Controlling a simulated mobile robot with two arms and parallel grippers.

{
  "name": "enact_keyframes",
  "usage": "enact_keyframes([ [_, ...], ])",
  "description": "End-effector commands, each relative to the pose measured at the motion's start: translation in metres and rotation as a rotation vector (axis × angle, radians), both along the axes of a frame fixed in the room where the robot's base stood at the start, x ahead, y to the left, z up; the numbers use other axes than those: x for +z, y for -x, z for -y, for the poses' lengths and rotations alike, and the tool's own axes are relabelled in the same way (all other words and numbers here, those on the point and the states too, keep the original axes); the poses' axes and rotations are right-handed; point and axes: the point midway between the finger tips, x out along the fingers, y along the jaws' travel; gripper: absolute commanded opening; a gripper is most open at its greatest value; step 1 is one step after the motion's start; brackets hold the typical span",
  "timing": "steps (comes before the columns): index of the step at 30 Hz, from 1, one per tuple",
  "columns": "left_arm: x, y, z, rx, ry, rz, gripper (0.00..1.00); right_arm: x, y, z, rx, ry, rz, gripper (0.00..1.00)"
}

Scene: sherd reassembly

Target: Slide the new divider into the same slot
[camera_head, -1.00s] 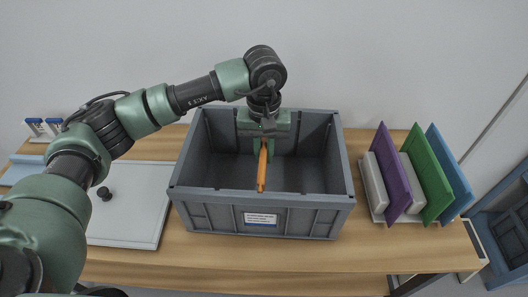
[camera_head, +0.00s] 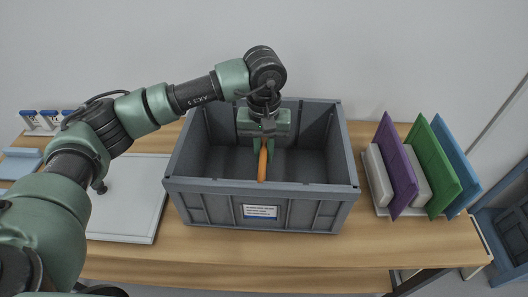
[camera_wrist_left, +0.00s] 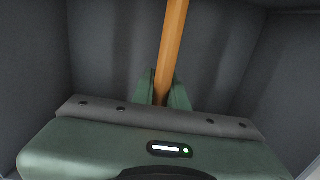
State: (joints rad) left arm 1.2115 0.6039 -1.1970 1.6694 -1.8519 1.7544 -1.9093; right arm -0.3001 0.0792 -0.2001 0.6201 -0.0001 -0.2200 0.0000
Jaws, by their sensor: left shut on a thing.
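My left gripper (camera_head: 264,148) is inside the grey crate (camera_head: 205,205), near its middle, reaching down from above. It is shut on an orange divider (camera_head: 263,165), a thin panel seen nearly edge-on. The divider stands upright and runs from the gripper toward the crate's front wall. In the left wrist view the orange divider (camera_wrist_left: 173,45) lies between the green fingers (camera_wrist_left: 161,92), with dark crate walls on both sides. The divider's lower edge is hidden, and I cannot tell whether it sits in a slot. My right gripper is not in view.
A rack (camera_head: 382,211) on the right holds purple (camera_head: 398,165), green (camera_head: 430,165) and blue (camera_head: 456,165) panels. A white board (camera_head: 125,225) lies left of the crate. Small blue-and-white items (camera_head: 48,118) stand at the far left. The wooden table's front strip is clear.

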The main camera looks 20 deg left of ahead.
Motion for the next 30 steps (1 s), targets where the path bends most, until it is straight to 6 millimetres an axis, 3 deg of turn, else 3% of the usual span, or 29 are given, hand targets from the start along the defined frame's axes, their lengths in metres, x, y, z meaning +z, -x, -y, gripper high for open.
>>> enact_keyframes([
  [4,0.001,0.0,0.0,0.0,0.0,0.001,0.0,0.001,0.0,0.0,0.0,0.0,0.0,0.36],
  [5,0.001,0.0,0.0,0.0,0.0,0.001,0.22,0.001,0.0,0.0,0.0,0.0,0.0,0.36],
  [7,0.001,0.0,0.0,0.0,0.0,0.001,0.39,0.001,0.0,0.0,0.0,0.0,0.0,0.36],
  [20,0.007,0.0,0.0,0.0,0.0,0.001,0.39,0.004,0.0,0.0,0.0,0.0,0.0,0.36],
  [30,0.06,-0.001,0.0,-0.001,0.0,0.003,0.39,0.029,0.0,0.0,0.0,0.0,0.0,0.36],
])
